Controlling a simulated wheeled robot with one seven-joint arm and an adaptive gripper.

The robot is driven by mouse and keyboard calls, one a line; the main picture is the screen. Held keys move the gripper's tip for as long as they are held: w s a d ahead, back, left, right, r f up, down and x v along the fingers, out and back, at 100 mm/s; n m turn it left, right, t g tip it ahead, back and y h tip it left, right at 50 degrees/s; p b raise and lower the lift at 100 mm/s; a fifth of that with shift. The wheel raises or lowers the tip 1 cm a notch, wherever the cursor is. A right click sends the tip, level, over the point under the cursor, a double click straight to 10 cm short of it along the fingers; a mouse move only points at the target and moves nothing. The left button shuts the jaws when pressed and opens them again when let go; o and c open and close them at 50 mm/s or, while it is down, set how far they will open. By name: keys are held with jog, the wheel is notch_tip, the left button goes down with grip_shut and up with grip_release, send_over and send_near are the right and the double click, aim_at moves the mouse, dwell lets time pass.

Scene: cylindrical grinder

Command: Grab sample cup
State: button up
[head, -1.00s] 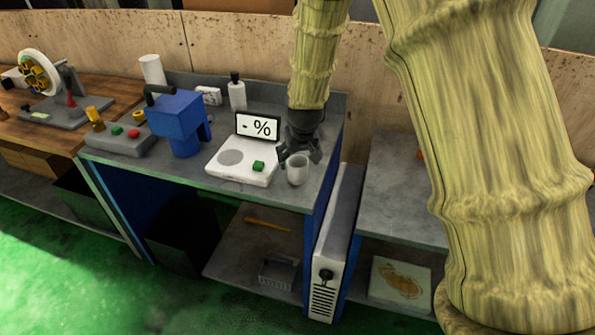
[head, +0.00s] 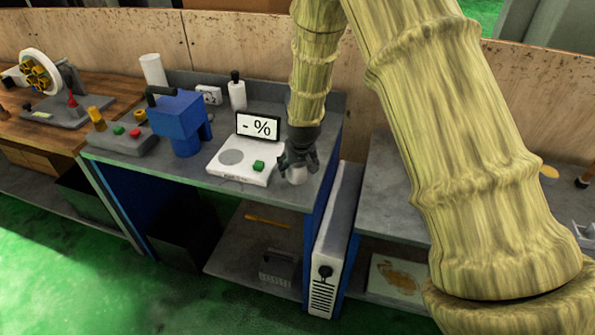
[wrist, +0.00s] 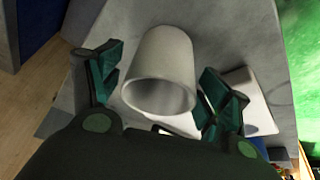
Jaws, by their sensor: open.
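The sample cup (head: 297,175) is a small pale grey cup standing on the grey bench top, right of the white measuring device. In the head view my gripper (head: 298,168) is over it and hides most of it. In the wrist view the cup (wrist: 163,72) lies between the two open fingers of my gripper (wrist: 165,88), its hollow mouth facing the camera. There is a gap on each side, and I see no clear contact.
A blue machine (head: 180,120) is further left, and a white bottle (head: 237,95) stands behind. The bench's right edge is near.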

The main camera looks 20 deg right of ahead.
jog(key=c, duration=1.1)
jog(key=shift+r, duration=0.1)
